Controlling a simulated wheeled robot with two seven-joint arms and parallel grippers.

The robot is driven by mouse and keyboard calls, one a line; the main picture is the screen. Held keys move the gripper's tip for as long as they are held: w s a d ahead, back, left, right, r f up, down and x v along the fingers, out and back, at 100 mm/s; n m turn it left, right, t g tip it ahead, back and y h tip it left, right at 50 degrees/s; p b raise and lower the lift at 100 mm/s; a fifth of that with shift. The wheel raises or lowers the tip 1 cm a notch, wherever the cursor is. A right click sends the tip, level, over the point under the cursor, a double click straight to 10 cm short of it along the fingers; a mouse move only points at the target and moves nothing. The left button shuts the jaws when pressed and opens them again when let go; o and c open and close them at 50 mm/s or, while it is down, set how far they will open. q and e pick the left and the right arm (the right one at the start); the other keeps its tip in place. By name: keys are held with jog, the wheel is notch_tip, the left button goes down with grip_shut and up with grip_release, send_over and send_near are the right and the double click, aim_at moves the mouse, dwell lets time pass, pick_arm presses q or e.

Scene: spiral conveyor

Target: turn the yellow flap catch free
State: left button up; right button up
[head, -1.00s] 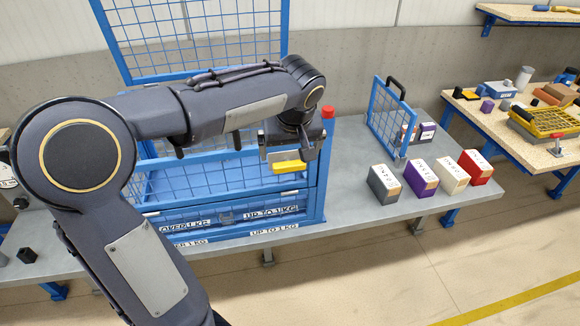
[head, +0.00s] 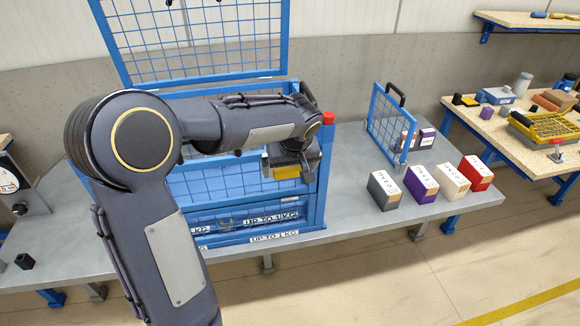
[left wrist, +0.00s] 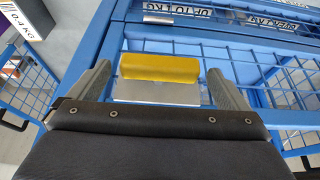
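The yellow flap catch (head: 287,172) sits at the front right of the blue mesh-walled frame (head: 318,205), partly covered by my gripper in the head view. In the left wrist view the catch (left wrist: 160,67) is a yellow block on a pale metal plate (left wrist: 155,92), along a blue bar. My left gripper (head: 291,163) is right at the catch. In the left wrist view its two fingers (left wrist: 159,76) are spread, one on each side of the catch, with gaps showing between. Whether a finger touches the metal plate I cannot tell. My right gripper is out of view.
A red knob (head: 328,118) tops the frame's right post. Several labelled boxes, one of them purple (head: 420,184), stand to the right on the grey table (head: 345,215). A blue mesh gate (head: 388,125) with a black handle stands behind them.

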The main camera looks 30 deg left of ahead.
pick_arm(q)
jog(key=c, duration=1)
jog(key=shift+o, duration=0.2)
jog(key=shift+w+d, duration=0.1)
jog(key=shift+w+d+m+g+y+p, duration=0.2)
jog(key=shift+g+y+p, duration=0.2)
jog(key=shift+g+y, duration=0.15)
jog(key=shift+w+d+m+g+y+p, duration=0.1)
jog(key=shift+m+g+y+p, duration=0.1)
jog(key=shift+g+y+p, duration=0.3)
jog(key=g+y, duration=0.1)
jog(key=g+y+p, duration=0.1)
jog(key=m+g+y, duration=0.1)
jog(key=y, duration=0.1)
jog(key=shift+w+d+f+g+p, duration=0.25)
jog(key=shift+w+d+f+p, duration=0.05)
jog(key=shift+p, duration=0.1)
jog(key=shift+w+d+f+g+y, duration=0.15)
jog(key=shift+g+y, duration=0.25)
jog(key=shift+y, duration=0.35)
jog(key=shift+f+m+g+y, duration=0.35)
jog(key=shift+m+g+y, duration=0.3)
jog(key=shift+y, duration=0.35)
jog(key=g+y, duration=0.1)
jog(key=y, duration=0.1)
jog(key=f+m+g+y+b, duration=0.1)
jog(key=shift+w+d+y, duration=0.1)
jog(key=shift+y, duration=0.3)
jog(key=shift+m, duration=0.25)
